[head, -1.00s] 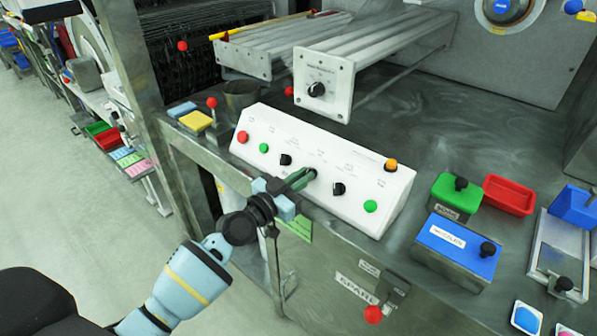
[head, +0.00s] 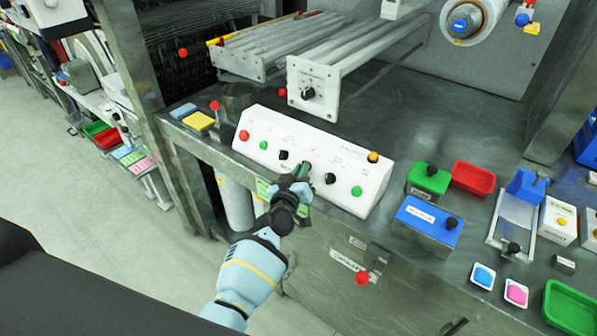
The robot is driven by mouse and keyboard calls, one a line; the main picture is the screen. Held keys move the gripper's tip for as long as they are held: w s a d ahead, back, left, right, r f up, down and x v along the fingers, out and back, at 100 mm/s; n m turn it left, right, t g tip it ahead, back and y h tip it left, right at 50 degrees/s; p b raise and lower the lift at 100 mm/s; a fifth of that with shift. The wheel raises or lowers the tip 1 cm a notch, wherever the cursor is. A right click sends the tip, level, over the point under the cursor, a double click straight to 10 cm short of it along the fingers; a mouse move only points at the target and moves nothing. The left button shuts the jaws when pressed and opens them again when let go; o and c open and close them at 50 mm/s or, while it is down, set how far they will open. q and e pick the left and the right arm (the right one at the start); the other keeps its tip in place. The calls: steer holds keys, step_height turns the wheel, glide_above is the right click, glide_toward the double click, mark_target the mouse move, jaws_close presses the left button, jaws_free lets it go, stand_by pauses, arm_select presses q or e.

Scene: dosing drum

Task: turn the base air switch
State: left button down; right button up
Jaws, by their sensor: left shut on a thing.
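A white sloped control panel (head: 320,146) stands on the metal bench edge. It carries a red button (head: 244,135), green buttons (head: 263,145) and (head: 356,191), an orange button (head: 373,157), and black knobs left (head: 283,155) and right (head: 330,178) of centre. My left gripper (head: 304,170) reaches the panel from below, its green fingertips shut on the knob between these two. The fingers hide most of that knob, so its angle cannot be told. The labels are too small to read, so I cannot tell which knob is the base air switch. My right gripper is not in view.
Behind the panel is a white box with a black knob (head: 308,93). A red-knobbed lever (head: 215,105) stands to the left. A red-tipped lever (head: 362,278) sticks out below.

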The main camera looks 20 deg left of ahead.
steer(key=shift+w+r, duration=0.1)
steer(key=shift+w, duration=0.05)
arm_select(q)
steer(key=c, duration=1.5)
jaws_free()
steer(key=shift+s, duration=0.1)
